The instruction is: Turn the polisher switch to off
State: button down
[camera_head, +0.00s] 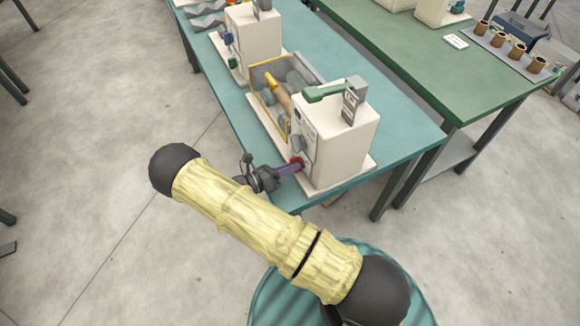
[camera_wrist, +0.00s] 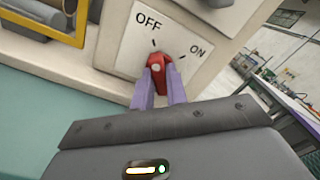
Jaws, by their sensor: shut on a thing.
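The polisher is a cream box-shaped machine (camera_head: 335,135) on the teal table. Its red switch (camera_head: 298,163) is low on the front face. In the wrist view the red switch (camera_wrist: 157,68) sits on a pale plate marked OFF at upper left and ON at right. The knob's upper end appears to lie near the OFF tick, but its exact angle is partly hidden by the fingers. My gripper (camera_head: 290,168) has purple fingers, which also show in the wrist view (camera_wrist: 159,88). They are closed on either side of the red knob.
A yellow-framed guard (camera_head: 268,92) with a tan roller adjoins the polisher. Another cream machine (camera_head: 253,38) stands farther back on the teal table (camera_head: 400,125). A green table (camera_head: 440,75) is at right.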

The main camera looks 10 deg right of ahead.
dwell(0.4)
jog(key=c, duration=1.4)
grip_release()
jog(key=shift+a, duration=0.1)
jog(key=b+v, duration=0.4)
jog(key=v, duration=1.3)
jog(key=shift+a+b, duration=0.2)
jog(key=shift+b, duration=0.15)
jog(key=shift+d, duration=0.1)
